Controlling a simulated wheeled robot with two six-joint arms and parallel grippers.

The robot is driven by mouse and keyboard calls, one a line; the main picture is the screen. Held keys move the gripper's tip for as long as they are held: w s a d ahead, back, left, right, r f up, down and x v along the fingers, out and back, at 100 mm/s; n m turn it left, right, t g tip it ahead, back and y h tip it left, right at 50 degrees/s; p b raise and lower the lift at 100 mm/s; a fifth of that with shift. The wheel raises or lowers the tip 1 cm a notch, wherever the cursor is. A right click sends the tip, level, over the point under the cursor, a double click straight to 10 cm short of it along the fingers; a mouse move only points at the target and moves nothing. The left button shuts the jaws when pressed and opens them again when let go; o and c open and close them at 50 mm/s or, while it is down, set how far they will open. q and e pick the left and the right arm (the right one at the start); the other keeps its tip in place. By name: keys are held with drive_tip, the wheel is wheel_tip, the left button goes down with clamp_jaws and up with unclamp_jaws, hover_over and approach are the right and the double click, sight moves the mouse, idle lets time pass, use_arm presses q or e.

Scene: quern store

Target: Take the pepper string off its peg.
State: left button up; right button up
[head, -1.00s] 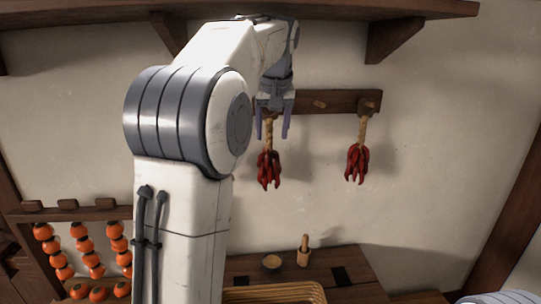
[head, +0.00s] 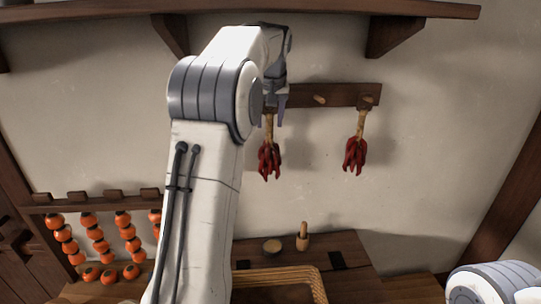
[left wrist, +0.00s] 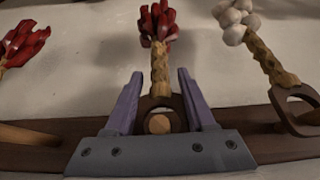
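The pepper string at my left gripper has dark red peppers (head: 269,161) under a tan braided cord. It hangs by a brown ring (left wrist: 146,103) around a round wooden peg (left wrist: 159,124). My left gripper (left wrist: 160,75) is open, one purple finger on each side of the cord and ring, with gaps to the cord. The left gripper (head: 272,118) also shows at the rack in the head view, partly hidden by my arm. A second pepper string (head: 355,154) hangs from the rack's right peg; its peppers show at the left wrist view's left edge (left wrist: 22,45). My right gripper is out of view.
A garlic string (left wrist: 240,22) hangs close beside the gripper in the wrist view. The peg rack (head: 340,95) has a bare peg (head: 319,99). A shelf (head: 330,8) is above.

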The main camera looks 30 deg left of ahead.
use_arm(q)
clamp_jaws()
idle(1.2)
